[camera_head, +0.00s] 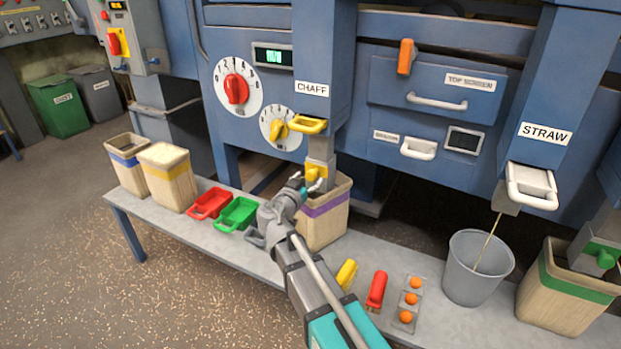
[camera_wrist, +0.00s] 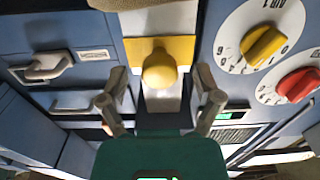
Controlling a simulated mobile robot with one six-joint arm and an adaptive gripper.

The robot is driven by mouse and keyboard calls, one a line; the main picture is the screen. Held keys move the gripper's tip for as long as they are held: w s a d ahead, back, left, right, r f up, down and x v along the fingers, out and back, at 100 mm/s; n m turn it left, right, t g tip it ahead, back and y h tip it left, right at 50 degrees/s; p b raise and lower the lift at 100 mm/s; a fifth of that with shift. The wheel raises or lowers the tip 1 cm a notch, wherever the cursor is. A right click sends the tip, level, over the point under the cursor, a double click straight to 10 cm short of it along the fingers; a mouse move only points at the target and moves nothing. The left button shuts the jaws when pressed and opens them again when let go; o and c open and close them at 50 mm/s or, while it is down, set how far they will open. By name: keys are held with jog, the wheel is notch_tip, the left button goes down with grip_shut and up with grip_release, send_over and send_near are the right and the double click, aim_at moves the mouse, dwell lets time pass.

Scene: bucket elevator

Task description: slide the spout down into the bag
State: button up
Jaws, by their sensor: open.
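The grey spout (camera_head: 321,149) hangs under the blue CHAFF duct (camera_head: 318,60). It carries a yellow plate with a round yellow knob (camera_head: 312,174), which also shows in the middle of the wrist view (camera_wrist: 159,70). The bag (camera_head: 325,218) with a purple band stands on the bench below the spout. The spout's lower end is partly hidden, so I cannot tell whether it is inside the bag's mouth. My gripper (camera_head: 307,183) is open at the knob. In the wrist view its fingers (camera_wrist: 160,84) stand on either side of the knob, with gaps between.
A yellow handle (camera_head: 308,125) juts out above the spout. Red (camera_head: 210,203) and green (camera_head: 238,213) scoops lie left on the bench (camera_head: 180,222). A yellow tool (camera_head: 346,273), a red tool (camera_head: 377,290) and a grey bucket (camera_head: 478,268) stand to the right.

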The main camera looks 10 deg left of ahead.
jog(key=v, duration=1)
jog(key=shift+s, duration=0.2)
jog(key=s+d+f+g, duration=0.1)
jog(key=d+f+g, duration=0.3)
jog(key=d, duration=0.4)
jog(key=s+d+f+g, duration=0.1)
jog(key=d+f+g, duration=0.3)
jog(key=d, duration=0.5)
jog(key=s+d+f+g, duration=0.1)
jog(key=d+f+g, duration=0.4)
jog(key=d, duration=0.4)
jog(key=shift+s+d+f+n, duration=0.1)
jog(key=shift+s+f+n, duration=0.1)
jog(key=shift+f, duration=0.15)
jog(key=shift+s+f+n, duration=0.1)
jog(key=shift+f+n, duration=0.1)
jog(key=shift+f, duration=0.15)
jog(key=s+d+f+n+g+y, duration=0.3)
jog(key=s+d+g+y, duration=0.15)
jog(key=s+y, duration=0.2)
notch_tip(320, 180, up, 38)
jog(key=p, duration=3.8)
jog(key=shift+s+d+f+p, duration=0.2)
jog(key=shift+d+p, duration=0.15)
jog(key=shift+p, duration=0.05)
jog(key=shift+t, duration=0.25)
